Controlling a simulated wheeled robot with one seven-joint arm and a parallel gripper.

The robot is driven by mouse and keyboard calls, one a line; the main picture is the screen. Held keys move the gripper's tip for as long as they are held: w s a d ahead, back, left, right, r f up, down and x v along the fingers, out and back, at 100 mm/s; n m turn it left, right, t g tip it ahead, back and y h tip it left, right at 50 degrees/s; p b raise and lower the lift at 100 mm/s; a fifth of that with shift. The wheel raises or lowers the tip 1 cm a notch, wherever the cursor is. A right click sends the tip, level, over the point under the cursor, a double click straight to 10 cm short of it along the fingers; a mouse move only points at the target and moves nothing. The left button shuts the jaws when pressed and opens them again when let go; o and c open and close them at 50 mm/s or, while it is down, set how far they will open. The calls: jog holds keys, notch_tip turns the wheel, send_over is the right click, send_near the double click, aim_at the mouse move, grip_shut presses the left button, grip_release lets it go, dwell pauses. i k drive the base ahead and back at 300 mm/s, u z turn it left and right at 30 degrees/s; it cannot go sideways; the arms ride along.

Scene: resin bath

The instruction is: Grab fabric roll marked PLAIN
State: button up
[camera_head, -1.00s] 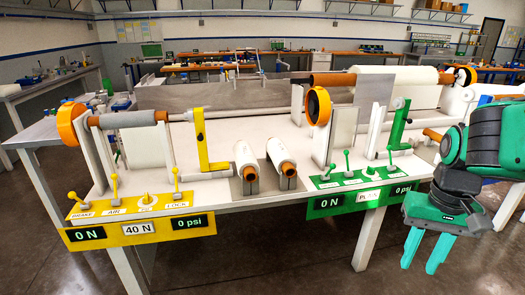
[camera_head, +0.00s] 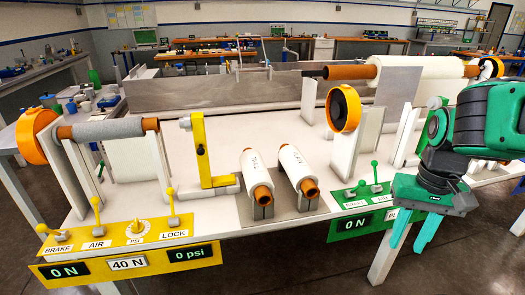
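Two white fabric rolls on orange-brown cores lie side by side in a grey cradle (camera_head: 280,212) at the middle of the bench: a left roll (camera_head: 257,165) and a right roll (camera_head: 294,163). Both have small dark lettering on top, too small to read, so I cannot tell which is marked PLAIN. Their near core ends face me. My gripper (camera_head: 413,240) is at the lower right, fingers pointing down and apart, with nothing between them. It is in front of the green panel, well to the right of both rolls.
A yellow control panel (camera_head: 130,262) with levers and an upright yellow arm (camera_head: 200,150) stand left of the rolls. A green panel (camera_head: 350,225) with levers and an orange handwheel (camera_head: 343,108) stand to the right. A larger white roll (camera_head: 415,68) lies behind.

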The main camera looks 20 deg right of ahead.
aim_at(303, 177)
jog(key=z, duration=0.05)
jog(key=i, duration=0.9)
